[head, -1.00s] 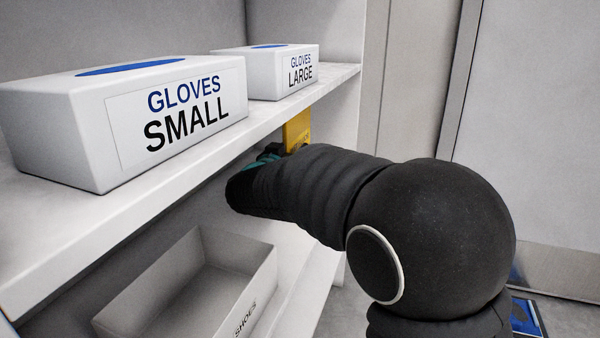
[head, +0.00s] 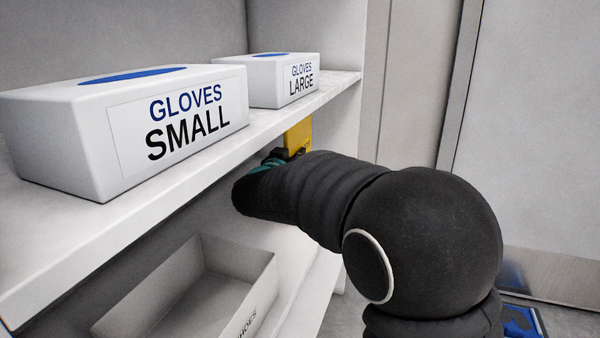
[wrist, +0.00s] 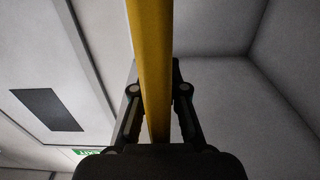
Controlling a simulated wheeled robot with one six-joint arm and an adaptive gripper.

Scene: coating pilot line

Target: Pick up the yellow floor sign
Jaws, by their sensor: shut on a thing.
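The yellow floor sign (head: 298,136) shows only in part in the head view, just under the edge of the upper shelf and beyond my arm. In the wrist view the sign (wrist: 153,60) is a narrow yellow strip, seen edge-on, running from the top edge down between my fingers. My gripper (wrist: 157,92) is shut on it, with one finger on each side. In the head view my gripper (head: 277,157) is mostly hidden behind my own dark arm. The lower part of the sign is hidden there too.
Boxes marked GLOVES SMALL (head: 125,125) and GLOVES LARGE (head: 280,80) stand on the upper shelf (head: 190,170), close above my arm. An open, empty-looking bin (head: 190,290) sits on the shelf below. A blue item (head: 520,320) lies on the floor at right.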

